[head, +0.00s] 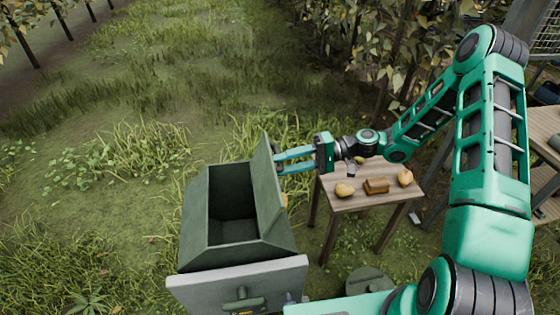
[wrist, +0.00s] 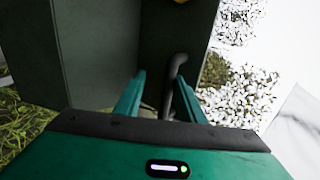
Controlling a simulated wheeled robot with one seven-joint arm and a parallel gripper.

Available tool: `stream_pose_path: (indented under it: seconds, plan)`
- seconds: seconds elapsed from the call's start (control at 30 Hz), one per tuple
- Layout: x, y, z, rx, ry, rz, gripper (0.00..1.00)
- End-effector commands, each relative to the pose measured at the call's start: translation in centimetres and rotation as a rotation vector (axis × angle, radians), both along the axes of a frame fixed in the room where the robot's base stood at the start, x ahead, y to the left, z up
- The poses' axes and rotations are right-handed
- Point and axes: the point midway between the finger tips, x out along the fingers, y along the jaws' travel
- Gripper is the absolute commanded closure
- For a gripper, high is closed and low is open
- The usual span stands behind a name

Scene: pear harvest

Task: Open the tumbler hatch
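The tumbler (head: 190,222) is a dark green box in the middle of the head view, with its top open and its dark inside showing. Its hatch (head: 268,195) stands raised, tilted, along the right side of the opening. My gripper (head: 276,162) is at the hatch's far upper edge, reaching in from the right with its two teal fingers apart. In the wrist view my gripper (wrist: 160,77) has a dark curved handle (wrist: 173,75) between its fingers, closer to the right one. I cannot tell whether a finger touches the handle.
A grey panel (head: 237,284) is at the tumbler's front. Open grass (head: 110,130) lies to the left; leafy plants stand behind.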

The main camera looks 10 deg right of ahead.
Motion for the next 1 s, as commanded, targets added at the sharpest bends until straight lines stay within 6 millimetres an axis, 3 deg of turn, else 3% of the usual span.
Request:
stream_pose_path:
  seconds: [0.63, 0.77, 1.0]
  plan:
    - [0.2, -0.1, 0.4, 0.002, -0.008, -0.002, 0.68]
    - [0.4, -1.6, 0.5, 0.000, -0.008, -0.006, 0.68]
    - [0.8, -6.0, 1.2, 0.000, -0.008, -0.006, 0.68]
